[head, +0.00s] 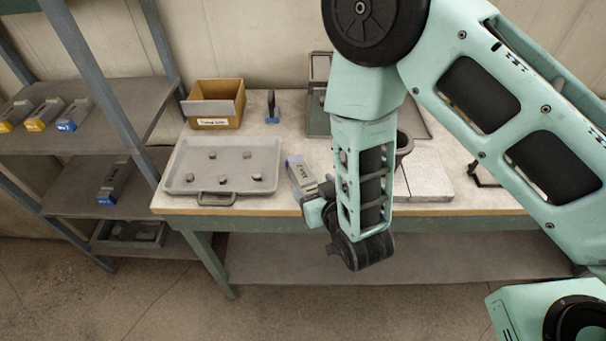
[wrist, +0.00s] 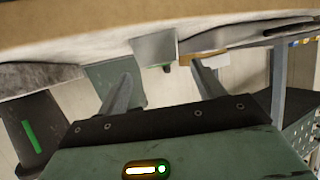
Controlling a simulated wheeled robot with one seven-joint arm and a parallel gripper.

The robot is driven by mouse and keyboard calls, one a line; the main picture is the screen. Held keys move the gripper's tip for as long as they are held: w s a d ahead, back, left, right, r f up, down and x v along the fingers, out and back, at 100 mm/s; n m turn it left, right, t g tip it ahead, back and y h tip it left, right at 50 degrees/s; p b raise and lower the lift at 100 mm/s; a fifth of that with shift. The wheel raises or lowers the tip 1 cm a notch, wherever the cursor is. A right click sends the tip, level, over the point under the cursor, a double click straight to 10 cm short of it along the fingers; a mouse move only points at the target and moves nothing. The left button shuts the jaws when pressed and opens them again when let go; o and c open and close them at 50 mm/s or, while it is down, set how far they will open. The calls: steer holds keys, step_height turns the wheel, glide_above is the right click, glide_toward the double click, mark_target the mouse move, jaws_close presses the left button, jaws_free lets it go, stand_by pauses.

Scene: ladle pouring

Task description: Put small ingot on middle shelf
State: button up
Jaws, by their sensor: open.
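A small grey ingot-like block with a blue end (head: 297,168) is at the table's front edge, beside my wrist; my arm partly hides its near end. My gripper (wrist: 163,85) is open, its two fingers spread in the wrist view. A grey block face (wrist: 155,48) shows beyond and between the fingertips; I cannot tell if it is the same block. The rack at the left has a shelf board (head: 75,199) holding one grey ingot with a blue end (head: 112,183). The board above (head: 110,135) holds several ingots with yellow or blue ends.
A grey tray with several small lumps (head: 188,178) lies on the table left of my arm. A cardboard box (head: 228,117) stands behind it. A pale slab (head: 428,184) lies to the right. The rack's slanted blue-grey post (head: 110,80) stands between table and shelves.

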mark_target(304, 175)
steer(key=shift+p+x, duration=1.25)
steer(key=shift+x, duration=1.4)
steer(key=shift+a+r, duration=0.15)
jaws_close()
steer(key=shift+r, duration=0.1)
step_height(304, 175, up, 9)
steer(key=shift+f+b, duration=0.1)
steer(key=shift+b, duration=1)
steer(key=shift+s+r, duration=0.1)
steer(key=shift+r, duration=0.4)
